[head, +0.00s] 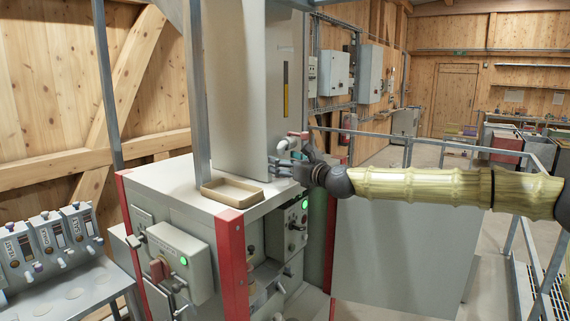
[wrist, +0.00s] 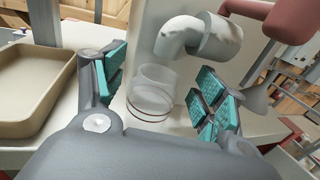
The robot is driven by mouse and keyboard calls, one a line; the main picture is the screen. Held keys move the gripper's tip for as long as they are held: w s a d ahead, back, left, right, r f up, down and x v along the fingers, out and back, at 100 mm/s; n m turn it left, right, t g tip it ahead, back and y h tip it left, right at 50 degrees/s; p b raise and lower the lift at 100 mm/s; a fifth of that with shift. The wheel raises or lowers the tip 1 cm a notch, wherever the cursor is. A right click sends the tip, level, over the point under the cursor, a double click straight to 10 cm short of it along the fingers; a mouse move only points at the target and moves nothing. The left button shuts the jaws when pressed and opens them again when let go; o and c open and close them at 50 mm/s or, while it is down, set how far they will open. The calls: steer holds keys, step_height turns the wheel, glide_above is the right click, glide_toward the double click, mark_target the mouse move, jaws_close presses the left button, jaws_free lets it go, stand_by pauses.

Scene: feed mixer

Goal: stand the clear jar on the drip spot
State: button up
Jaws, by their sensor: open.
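The clear jar (wrist: 155,80) stands upright on the pale machine top below a grey elbow spout (wrist: 195,36), in the wrist view. A thin dark ring (wrist: 148,117), apparently the drip spot, shows on the surface around the jar's near lower edge. I cannot tell whether the jar is fully centred on it. My gripper (wrist: 163,88) is open, its teal-padded fingers on either side of the jar with gaps visible. In the head view my gripper (head: 282,168) is at the machine's upright panel; the jar cannot be made out there.
A shallow tan tray (head: 232,192) lies on the machine top left of my gripper, and its rim is close to the left finger in the wrist view. The upright panel (head: 235,90) stands behind. A reddish part (wrist: 275,18) is at the upper right of the wrist view.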

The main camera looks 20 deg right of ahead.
steer(key=b+v, duration=0.3)
steer(key=v, duration=0.9)
